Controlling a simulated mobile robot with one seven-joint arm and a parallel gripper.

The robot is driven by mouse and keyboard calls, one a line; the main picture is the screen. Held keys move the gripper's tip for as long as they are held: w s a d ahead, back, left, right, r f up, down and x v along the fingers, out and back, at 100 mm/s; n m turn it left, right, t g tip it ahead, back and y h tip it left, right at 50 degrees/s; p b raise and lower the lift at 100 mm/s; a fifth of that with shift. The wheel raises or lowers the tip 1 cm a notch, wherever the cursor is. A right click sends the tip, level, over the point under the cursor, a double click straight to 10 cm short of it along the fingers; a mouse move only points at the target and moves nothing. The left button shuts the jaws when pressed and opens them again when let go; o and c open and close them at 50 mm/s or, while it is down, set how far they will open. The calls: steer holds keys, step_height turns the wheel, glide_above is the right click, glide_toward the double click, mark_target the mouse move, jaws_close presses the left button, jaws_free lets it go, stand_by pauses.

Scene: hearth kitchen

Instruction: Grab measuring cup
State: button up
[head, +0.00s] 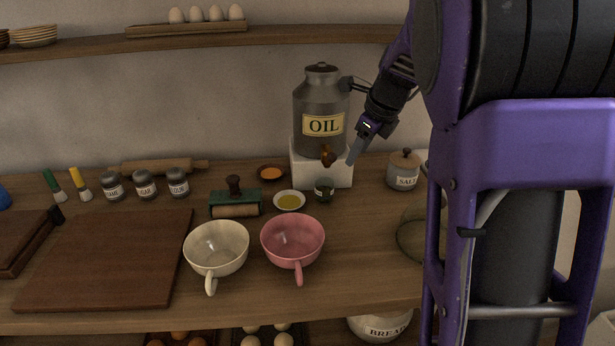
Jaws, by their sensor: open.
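A cream cup (217,247) and a pink cup (292,240), each bowl-shaped with a handle towards me, stand side by side on the wooden counter. I cannot tell for sure which of these is the measuring cup. My gripper (354,152) is in the air by the right side of the oil container, above and behind the cups. It is open, and I see nothing held in it.
The oil container (322,104) stands on a white block (335,174). A salt pot (404,172) is to the right, with a glass bowl (410,243) partly hidden by my arm. A cutting board (107,262) lies left. The front counter right of the pink cup is clear.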

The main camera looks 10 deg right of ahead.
step_height(320, 180, down, 3)
steer(key=m, duration=0.2)
steer(key=b, duration=0.3)
glide_above(330, 199)
steer(key=s+d, duration=0.2)
steer(key=s, duration=0.1)
step_height(330, 199, down, 10)
steer(key=r, duration=0.1)
steer(key=shift+g+y, duration=0.3)
steer(key=shift+w+b+x, duration=0.1)
steer(key=shift+b+x, duration=0.2)
steer(key=shift+x, duration=1.45)
steer(key=shift+w+b+x, duration=0.15)
steer(key=shift+b+x, duration=0.1)
steer(key=shift+x, duration=1.45)
steer(key=shift+a+r, duration=0.15)
steer(key=shift+a, duration=0.05)
jaws_close()
